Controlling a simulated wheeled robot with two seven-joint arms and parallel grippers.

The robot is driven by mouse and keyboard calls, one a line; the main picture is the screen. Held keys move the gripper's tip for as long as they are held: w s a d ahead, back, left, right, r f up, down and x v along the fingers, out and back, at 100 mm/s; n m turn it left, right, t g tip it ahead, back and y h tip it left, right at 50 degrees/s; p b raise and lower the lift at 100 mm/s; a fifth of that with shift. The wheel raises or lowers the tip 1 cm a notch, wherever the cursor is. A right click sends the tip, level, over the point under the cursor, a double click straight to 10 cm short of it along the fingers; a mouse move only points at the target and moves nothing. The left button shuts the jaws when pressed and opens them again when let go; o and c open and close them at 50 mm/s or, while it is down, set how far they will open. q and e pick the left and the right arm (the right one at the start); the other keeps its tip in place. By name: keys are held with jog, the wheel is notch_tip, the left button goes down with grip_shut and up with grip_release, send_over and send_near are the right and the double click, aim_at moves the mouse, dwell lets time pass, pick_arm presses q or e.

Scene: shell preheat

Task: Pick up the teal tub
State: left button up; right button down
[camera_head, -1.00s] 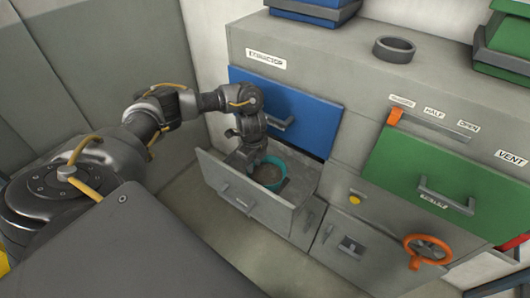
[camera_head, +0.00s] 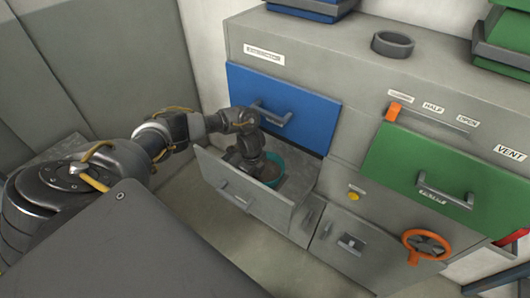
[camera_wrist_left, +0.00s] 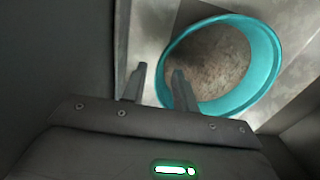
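The teal tub (camera_head: 282,171) stands in the open grey drawer below the blue drawer front. It is round and holds brown, grainy material. In the left wrist view the teal tub (camera_wrist_left: 266,45) fills the upper right. My left gripper (camera_wrist_left: 159,70) is open, with its fingers apart at the tub's near-left wall. One finger lies outside the rim and the other overlaps the tub's inside. Nothing shows clamped between them. In the head view my left wrist reaches down into the drawer and hides part of the tub. My right gripper is not in view.
The grey drawer's front wall (camera_head: 240,193) and side walls enclose the tub closely. The blue drawer front (camera_head: 275,105) stands just behind my wrist. A green drawer front (camera_head: 440,172), an orange wheel (camera_head: 427,247) and a grey ring (camera_head: 393,46) are farther right.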

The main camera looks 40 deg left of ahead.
pick_arm(q)
jog(key=shift+c, duration=0.4)
grip_shut()
dwell(0.9)
